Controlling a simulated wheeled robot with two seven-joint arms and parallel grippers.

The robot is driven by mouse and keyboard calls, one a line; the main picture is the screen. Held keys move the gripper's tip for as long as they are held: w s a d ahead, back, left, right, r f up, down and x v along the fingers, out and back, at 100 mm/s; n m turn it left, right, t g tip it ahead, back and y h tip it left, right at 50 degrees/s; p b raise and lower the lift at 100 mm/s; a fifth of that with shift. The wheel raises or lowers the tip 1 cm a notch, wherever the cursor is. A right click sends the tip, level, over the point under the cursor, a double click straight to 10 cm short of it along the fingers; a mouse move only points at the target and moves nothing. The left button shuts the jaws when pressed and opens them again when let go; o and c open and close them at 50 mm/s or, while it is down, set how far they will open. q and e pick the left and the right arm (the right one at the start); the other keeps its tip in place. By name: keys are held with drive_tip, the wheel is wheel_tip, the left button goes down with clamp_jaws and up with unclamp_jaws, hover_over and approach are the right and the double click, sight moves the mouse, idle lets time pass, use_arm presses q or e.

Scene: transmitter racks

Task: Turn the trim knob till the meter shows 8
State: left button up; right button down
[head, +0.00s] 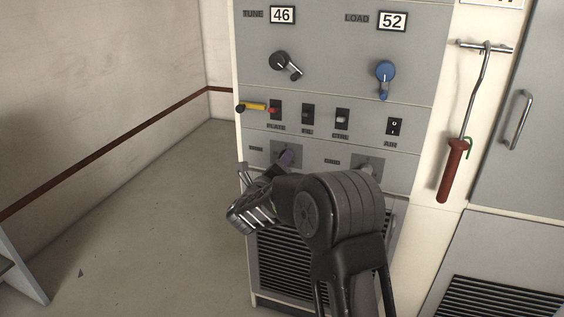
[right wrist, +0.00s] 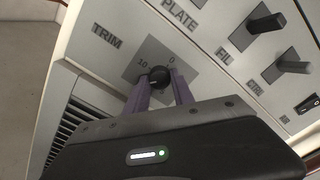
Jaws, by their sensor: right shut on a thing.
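The trim knob (right wrist: 158,77) is a small round black knob on a grey square plate in the right wrist view, beside the word TRIM, with the marks 10 and 0 near it. My right gripper (right wrist: 159,88) has its two purple fingers on either side of the knob and is shut on it. In the head view the right gripper (head: 286,158) reaches the lower panel, and its fingers and wrist hide most of the knob. I cannot read the knob's pointer. No meter reading for trim shows. My left gripper is not in view.
Above are the TUNE display (head: 282,15) at 46, the LOAD display (head: 392,21) at 52, a black crank (head: 283,63), a blue crank (head: 385,75) and several switches. A red-handled hook (head: 455,165) hangs at right.

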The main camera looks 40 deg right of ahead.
drive_tip(key=shift+n, duration=0.4)
drive_tip(key=shift+n+b, duration=0.45)
drive_tip(key=shift+n, duration=2.05)
drive_tip(key=c, duration=1.1)
unclamp_jaws()
drive_tip(key=shift+a, duration=0.15)
drive_tip(key=v, duration=0.7)
drive_tip(key=shift+s+a, duration=0.25)
